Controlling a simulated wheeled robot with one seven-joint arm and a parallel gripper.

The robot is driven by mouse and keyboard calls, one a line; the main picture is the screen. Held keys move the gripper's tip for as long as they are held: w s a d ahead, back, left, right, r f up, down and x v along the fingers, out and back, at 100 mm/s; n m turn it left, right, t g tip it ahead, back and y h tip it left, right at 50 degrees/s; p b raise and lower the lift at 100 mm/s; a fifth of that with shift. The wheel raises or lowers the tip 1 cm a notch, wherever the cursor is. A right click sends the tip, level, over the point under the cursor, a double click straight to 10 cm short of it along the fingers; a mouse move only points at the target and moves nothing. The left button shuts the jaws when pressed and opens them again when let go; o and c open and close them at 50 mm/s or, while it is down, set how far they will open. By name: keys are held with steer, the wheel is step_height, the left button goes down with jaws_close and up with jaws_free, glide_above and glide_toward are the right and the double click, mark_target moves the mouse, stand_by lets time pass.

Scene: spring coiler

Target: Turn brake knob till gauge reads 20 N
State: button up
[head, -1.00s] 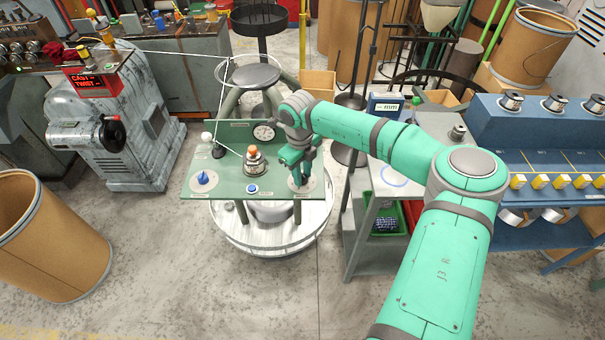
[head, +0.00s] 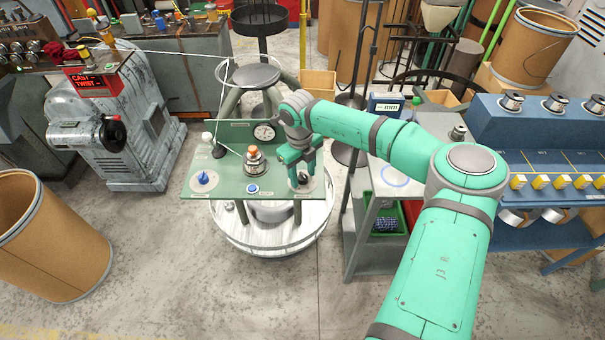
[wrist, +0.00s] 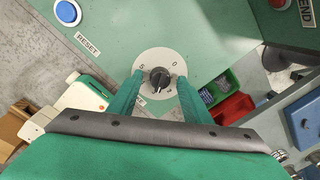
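The brake knob is a small black knob (wrist: 160,79) on a pale round dial plate (wrist: 150,60) with number marks, on the right of the green panel (head: 228,187). My gripper (head: 302,174) is over this plate. In the wrist view its two green fingers (wrist: 160,82) stand on either side of the knob, with a gap to it on both sides. The gripper is open and holds nothing. The round gauge (head: 264,132) stands upright at the panel's back, left of my gripper. Its face is visible, but its reading is too small to tell.
The panel also carries a blue pointed knob (head: 203,178), a blue reset button (head: 252,188) and an orange-topped post (head: 253,156) close left of my gripper. A thread runs across the panel's left. A grey bench (head: 400,178) with a display stands to the right.

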mark_target(301, 179)
steer(key=shift+r, duration=0.1)
step_height(301, 179, up, 11)
steer(key=shift+s+a+f, duration=0.2)
steer(key=shift+s, duration=0.05)
stand_by(0.3)
stand_by(0.4)
